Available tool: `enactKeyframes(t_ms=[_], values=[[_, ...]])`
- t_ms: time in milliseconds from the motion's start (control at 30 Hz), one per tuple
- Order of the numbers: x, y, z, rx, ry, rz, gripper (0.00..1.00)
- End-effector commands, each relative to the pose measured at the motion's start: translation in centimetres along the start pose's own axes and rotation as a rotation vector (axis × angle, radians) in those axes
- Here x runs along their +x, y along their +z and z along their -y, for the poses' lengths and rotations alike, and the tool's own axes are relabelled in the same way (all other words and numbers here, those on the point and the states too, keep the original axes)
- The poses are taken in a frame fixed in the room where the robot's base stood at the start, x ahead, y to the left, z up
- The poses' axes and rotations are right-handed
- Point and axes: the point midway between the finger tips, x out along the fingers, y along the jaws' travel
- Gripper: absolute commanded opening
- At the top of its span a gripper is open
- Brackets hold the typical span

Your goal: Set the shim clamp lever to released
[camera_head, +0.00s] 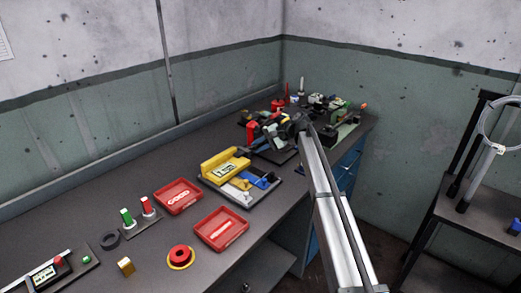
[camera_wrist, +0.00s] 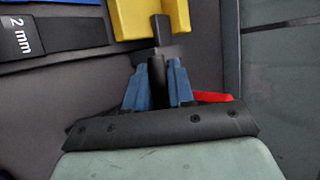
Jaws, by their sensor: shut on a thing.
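In the wrist view the two blue fingers of my gripper (camera_wrist: 157,88) are close together around a dark upright handle (camera_wrist: 157,66). The gripper is shut on this handle, which I take to be the shim clamp lever. Its upper end reaches a dark block just below a yellow part (camera_wrist: 150,16). A black strip marked "2 mm" (camera_wrist: 22,38) lies to the left. In the head view my gripper (camera_head: 272,133) is at the cluttered fixture behind the yellow device, beside a red part (camera_head: 252,131). The lever cannot be made out there, and its setting cannot be read.
The yellow device (camera_head: 226,163) stands on a plate nearer the front. Two red trays (camera_head: 178,196) (camera_head: 221,230) and a red button (camera_head: 180,257) are on the bench. Green equipment (camera_head: 345,130) fills the far right corner. A red part (camera_wrist: 213,97) is close beside my fingers.

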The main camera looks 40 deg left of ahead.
Motion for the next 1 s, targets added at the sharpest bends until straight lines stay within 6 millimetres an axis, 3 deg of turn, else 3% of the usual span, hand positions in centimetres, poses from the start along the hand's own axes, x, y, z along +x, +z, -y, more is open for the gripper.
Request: enactKeyframes(t_ms=[400,433,633,1000], values=[[-0.01,-0.02,0.29,0.014,0.03,-0.003,0.0],[-0.01,-0.02,0.28,0.014,0.03,-0.003,0.25],[-0.02,-0.01,0.27,0.014,0.03,-0.002,0.44],[-0.75,0.0,0.28,0.014,0.03,-0.002,0.44]])
